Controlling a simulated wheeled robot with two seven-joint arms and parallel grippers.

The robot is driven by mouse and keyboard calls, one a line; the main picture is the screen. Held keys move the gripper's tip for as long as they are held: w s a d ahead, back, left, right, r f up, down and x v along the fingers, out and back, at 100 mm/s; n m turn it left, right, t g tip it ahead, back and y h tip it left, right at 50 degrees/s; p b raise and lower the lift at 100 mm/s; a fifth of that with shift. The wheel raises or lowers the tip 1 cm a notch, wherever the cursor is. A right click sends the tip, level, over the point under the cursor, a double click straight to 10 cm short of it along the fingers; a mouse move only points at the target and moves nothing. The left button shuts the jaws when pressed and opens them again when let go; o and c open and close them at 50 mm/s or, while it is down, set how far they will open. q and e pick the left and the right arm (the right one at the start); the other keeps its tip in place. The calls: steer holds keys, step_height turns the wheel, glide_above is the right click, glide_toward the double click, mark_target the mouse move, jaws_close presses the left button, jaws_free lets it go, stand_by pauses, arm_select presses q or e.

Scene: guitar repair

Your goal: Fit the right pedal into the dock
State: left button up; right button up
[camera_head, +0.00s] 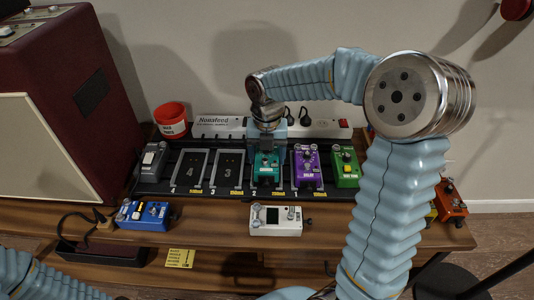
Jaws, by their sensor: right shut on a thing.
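My right gripper (267,145) points down over the dock (208,190), a black board with numbered slots on the table. It is shut on a teal pedal (267,170), whose upper part it hides. The teal pedal is at the slot just left of the purple pedal (307,167); I cannot tell whether it touches the dock floor. A grey pedal (153,163) sits at the dock's left end and a green pedal (346,167) at its right end. Slots 4 and 3 are empty. My left gripper is out of view.
A blue pedal (143,216) and a white pedal (276,220) lie on the table in front of the dock. An orange pedal (451,199) is at the right. A power strip (220,124) and red cup (171,120) stand behind. A dark red amplifier (78,100) fills the left.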

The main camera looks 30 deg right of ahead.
steer(key=shift+f+b, duration=0.45)
steer(key=shift+f, duration=0.15)
stand_by(0.6)
steer(key=o, duration=1.4)
steer(key=shift+r, duration=0.15)
step_height(320, 180, up, 5)
steer(key=p, duration=0.5)
steer(key=shift+r, duration=1.4)
